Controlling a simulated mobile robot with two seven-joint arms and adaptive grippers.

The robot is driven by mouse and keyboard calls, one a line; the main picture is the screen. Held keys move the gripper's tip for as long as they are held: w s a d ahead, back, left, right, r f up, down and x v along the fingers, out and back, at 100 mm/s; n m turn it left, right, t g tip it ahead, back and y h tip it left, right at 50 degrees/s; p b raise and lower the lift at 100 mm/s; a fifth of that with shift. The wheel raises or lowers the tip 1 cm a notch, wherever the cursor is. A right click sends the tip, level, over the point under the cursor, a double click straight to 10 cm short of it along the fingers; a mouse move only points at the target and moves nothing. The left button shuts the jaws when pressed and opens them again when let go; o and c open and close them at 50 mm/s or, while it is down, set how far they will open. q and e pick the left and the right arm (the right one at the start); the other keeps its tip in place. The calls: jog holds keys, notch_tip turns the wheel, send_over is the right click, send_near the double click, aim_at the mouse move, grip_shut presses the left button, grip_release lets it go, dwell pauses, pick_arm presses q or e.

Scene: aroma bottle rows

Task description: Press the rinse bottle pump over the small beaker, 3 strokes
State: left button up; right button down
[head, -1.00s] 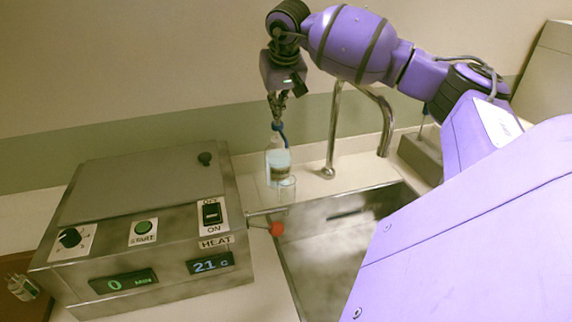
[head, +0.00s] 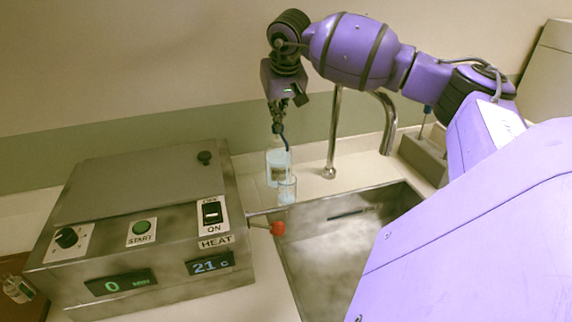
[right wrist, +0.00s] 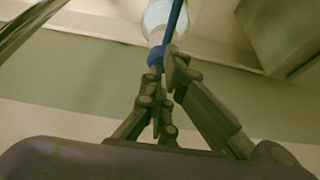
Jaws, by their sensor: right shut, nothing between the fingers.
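The rinse bottle (head: 274,163) is pale and translucent, with a blue pump spout (head: 283,137). It stands on the counter behind the sink's left corner. The small clear beaker (head: 288,191) stands just in front of it, under the spout side. My right gripper (head: 277,127) is shut and empty, pointing down with its fingertips at the pump top. In the right wrist view, the fingertips (right wrist: 168,66) are against or very close to the blue pump head (right wrist: 156,57), partly hiding it. My left gripper is not in view.
A steel heater box (head: 140,220) with dials and displays stands on the left. A red-tipped lever (head: 277,228) sticks out from its right side. The steel sink (head: 335,240) and its tap (head: 332,130) are right of the bottle.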

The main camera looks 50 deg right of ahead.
jog(key=shift+f, duration=0.4)
jog(key=shift+r, duration=0.35)
jog(key=shift+r+p, duration=0.35)
jog(key=shift+r, duration=0.8)
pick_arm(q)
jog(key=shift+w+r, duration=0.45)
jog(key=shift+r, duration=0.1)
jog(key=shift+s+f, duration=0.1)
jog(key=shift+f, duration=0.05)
pick_arm(e)
jog(key=shift+f, duration=0.15)
